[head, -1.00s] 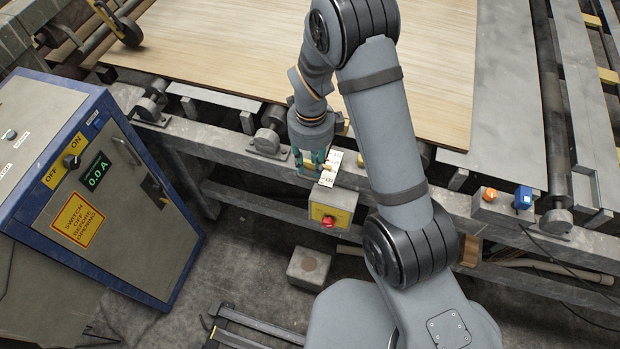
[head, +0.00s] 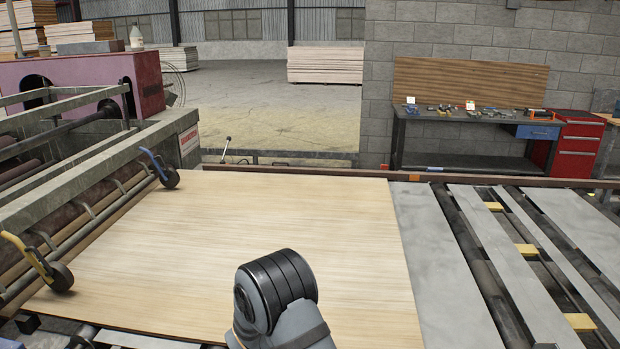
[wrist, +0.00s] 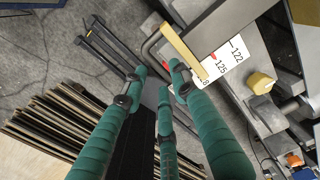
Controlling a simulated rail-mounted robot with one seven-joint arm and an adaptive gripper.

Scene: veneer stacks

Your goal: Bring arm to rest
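My gripper (wrist: 155,74) shows in the wrist view with its teal fingers spread apart and nothing between them. Its fingertips hang above the floor, left of a white scale card (wrist: 230,60) printed with 122, 125 and 128. A yellow bar (wrist: 185,50) lies across the card's left side. A yellow knob (wrist: 262,83) sits to the card's right. In the head view only a grey and black arm joint of mine shows at the bottom middle; my gripper is outside that view.
A veneer sheet (head: 230,240) lies on the machine bed, with grey rails (head: 445,270) to its right. In the wrist view, a stack of sheets (wrist: 60,125) is at lower left and a black metal frame (wrist: 100,50) at upper left. A workbench (head: 460,130) stands at back right.

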